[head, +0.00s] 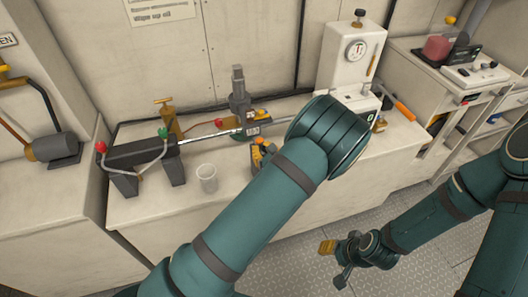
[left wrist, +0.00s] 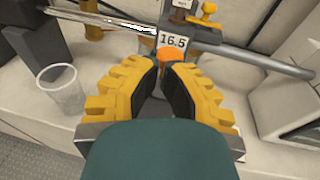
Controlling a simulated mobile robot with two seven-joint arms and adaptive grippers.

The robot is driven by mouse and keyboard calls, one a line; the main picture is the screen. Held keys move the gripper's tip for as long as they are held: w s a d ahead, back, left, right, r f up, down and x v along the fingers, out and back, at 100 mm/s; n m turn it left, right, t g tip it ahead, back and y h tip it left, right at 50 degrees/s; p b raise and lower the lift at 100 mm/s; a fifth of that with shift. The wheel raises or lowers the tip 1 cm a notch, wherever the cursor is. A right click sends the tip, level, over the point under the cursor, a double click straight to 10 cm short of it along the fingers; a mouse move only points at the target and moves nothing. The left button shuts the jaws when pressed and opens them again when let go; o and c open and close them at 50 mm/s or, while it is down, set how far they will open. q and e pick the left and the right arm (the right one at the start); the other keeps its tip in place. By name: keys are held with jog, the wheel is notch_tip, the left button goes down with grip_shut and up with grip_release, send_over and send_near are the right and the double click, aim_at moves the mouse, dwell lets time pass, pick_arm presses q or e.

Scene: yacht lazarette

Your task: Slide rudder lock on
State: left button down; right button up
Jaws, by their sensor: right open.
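A grey block with a white "16.5" label (left wrist: 172,41) and an orange knob (left wrist: 172,55) sits at the shiny rod (left wrist: 110,18); the block also shows in the head view (head: 254,129). It appears to be the rudder lock; I cannot tell how far it is seated around the rod. My left gripper (left wrist: 162,66) has its yellow fingers close together at the orange knob. The fingertips overlap the knob, so I cannot tell whether they grip it. My right gripper (head: 340,258) is open and empty above the floor at the lower right.
A clear cup (head: 207,178) stands on the bench (head: 140,210), also visible in the left wrist view (left wrist: 61,90). A white gauge box (head: 348,55) stands behind right. An orange-handled tool (head: 404,110) lies further right.

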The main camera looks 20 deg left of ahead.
aim_at(259, 140)
pick_arm(q)
jog(key=shift+w+a, duration=0.1)
jog(key=x, duration=0.3)
jog(key=shift+w+r+b, duration=0.2)
jog(key=shift+w+b, duration=0.15)
jog(key=shift+b, duration=0.05)
pick_arm(e)
jog(key=shift+s+f, duration=0.1)
jog(key=shift+f, duration=0.25)
pick_arm(q)
jog(key=shift+s, duration=0.1)
